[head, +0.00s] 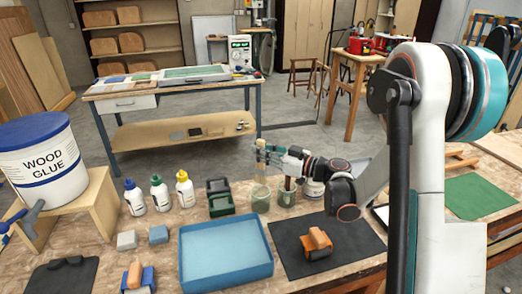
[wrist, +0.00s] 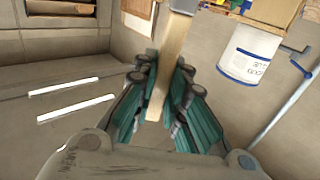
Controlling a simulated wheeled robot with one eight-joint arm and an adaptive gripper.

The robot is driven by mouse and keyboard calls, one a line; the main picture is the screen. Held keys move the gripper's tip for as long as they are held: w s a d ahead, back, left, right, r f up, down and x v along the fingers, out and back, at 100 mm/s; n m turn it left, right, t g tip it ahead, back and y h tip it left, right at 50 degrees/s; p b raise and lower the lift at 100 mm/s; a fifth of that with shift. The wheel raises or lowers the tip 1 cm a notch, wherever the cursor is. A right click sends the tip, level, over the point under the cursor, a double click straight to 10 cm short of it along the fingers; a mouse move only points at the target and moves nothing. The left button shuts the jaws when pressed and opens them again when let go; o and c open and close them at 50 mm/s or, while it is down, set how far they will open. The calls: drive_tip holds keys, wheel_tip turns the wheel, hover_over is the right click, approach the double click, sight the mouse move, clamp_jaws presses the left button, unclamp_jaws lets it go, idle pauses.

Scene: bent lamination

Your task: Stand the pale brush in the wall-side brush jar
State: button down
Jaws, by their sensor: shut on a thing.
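The pale brush (head: 261,165) is upright between the fingers of my gripper (head: 264,152), which is shut on it. In the wrist view its pale handle (wrist: 168,60) runs between the teal fingers (wrist: 160,95). Its lower end shows at the mouth of the left glass jar (head: 260,201); I cannot tell whether it is inside the rim or just behind it. A second glass jar (head: 286,196) stands close on the right, with a dark-handled brush (head: 287,184) in it. Which jar is the wall-side one is not clear from these views.
A white tub (head: 313,189) stands right of the jars, partly behind my arm. A blue tray (head: 225,266) and a dark mat (head: 352,248) with an orange-topped block (head: 316,242) lie in front.

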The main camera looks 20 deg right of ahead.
sight(265, 169)
drive_tip(key=shift+f+b, duration=2.4)
drive_tip(key=shift+f, duration=1.7)
drive_tip(key=c, duration=1.5)
unclamp_jaws()
drive_tip(key=shift+c, duration=0.2)
drive_tip(key=shift+s+d, duration=0.1)
drive_tip(key=v, duration=1.1)
drive_tip(key=shift+s+d, duration=0.25)
